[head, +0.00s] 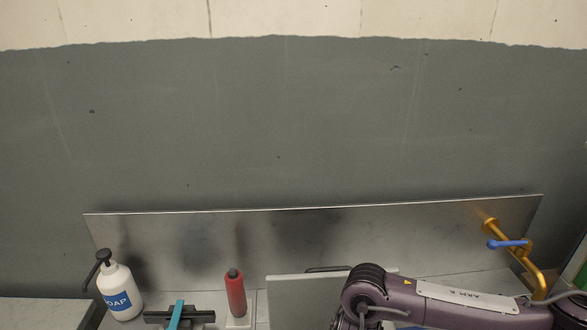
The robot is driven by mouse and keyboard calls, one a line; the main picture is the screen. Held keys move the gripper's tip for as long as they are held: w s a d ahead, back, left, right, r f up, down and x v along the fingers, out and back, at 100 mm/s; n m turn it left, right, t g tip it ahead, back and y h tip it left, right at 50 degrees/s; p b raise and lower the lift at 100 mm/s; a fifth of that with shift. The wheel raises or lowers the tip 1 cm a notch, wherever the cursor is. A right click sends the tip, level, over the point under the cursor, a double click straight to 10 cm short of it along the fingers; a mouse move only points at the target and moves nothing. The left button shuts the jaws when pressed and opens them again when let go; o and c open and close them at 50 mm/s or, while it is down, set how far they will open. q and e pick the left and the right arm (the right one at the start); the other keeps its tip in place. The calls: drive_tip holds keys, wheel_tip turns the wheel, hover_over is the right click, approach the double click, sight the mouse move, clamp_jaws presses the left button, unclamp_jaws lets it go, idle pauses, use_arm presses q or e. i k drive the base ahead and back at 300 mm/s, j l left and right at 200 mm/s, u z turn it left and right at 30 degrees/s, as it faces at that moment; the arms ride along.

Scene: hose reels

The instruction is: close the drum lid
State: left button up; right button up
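A pale flat panel (300,288) stands at the bottom centre of the head view, with a dark bar handle (328,268) at its top edge. It may be the drum lid, but I cannot tell for sure. Its lower part is cut off by the frame and its right part is hidden behind my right arm. No drum can be made out. My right arm crosses the lower right in front of the panel, and its gripper is not visible. My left gripper is not in view.
A soap bottle (119,292), a black tool with a teal handle (177,314) and a red bottle (235,293) stand at the lower left. A metal backsplash (215,240) runs behind. A brass pipe with a blue lever (507,244) juts out at the right.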

sight(309, 300)
drive_tip(key=k, duration=1.45)
